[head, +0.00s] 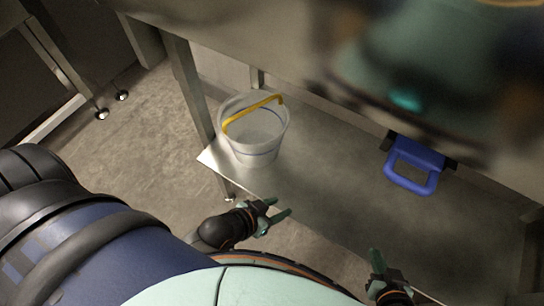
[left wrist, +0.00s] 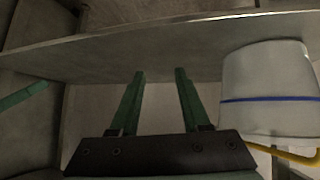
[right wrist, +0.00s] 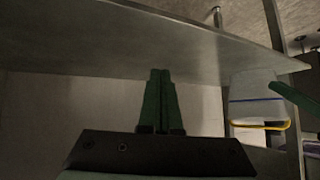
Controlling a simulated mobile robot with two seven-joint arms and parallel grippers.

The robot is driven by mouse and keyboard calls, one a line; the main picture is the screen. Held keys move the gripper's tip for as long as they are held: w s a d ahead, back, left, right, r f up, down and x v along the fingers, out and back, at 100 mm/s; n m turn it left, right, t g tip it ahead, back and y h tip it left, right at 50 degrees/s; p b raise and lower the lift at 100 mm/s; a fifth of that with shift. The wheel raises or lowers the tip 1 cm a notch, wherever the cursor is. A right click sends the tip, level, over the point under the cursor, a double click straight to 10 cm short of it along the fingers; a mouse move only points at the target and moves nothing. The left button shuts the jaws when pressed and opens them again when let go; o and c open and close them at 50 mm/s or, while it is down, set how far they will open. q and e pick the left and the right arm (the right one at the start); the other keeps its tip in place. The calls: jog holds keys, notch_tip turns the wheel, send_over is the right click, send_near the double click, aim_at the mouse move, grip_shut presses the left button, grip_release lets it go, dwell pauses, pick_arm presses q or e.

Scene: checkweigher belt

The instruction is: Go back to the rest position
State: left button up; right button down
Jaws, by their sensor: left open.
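My left gripper (head: 279,208) is in the lower middle of the head view, in front of the steel shelf's near edge. In the left wrist view its two green fingers (left wrist: 160,75) are apart with nothing between them. My right gripper (head: 377,254) is at the bottom of the head view, right of the left one. In the right wrist view its fingers (right wrist: 161,72) are together, with nothing seen between them.
A whitish bucket (head: 257,152) with a yellow handle and blue line stands at the left end of the steel shelf (head: 330,185). It is apart from both grippers. A blue handled object (head: 415,160) is at the shelf's back right. A blurred dark and green shape covers the upper right.

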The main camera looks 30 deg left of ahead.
pick_arm(q)
jog(key=shift+s+a+f, duration=0.15)
jog(key=shift+s+a, duration=0.2)
jog(key=shift+a, duration=0.25)
pick_arm(e)
jog(key=shift+f, duration=0.1)
pick_arm(q)
notch_tip(320, 180, up, 9)
jog(key=s+a+y+p, duration=0.1)
jog(key=a+p, duration=0.1)
jog(key=p, duration=0.9)
jog(key=shift+s+a, duration=0.2)
jog(key=shift+a, duration=0.15)
pick_arm(e)
jog(key=s+d+r, duration=0.2)
jog(key=d+r, duration=0.1)
jog(key=r, duration=0.5)
jog(key=shift+r+h, duration=0.25)
jog(key=shift+h, duration=0.15)
pick_arm(q)
jog(key=shift+f, duration=0.1)
pick_arm(e)
jog(key=shift+w, duration=0.1)
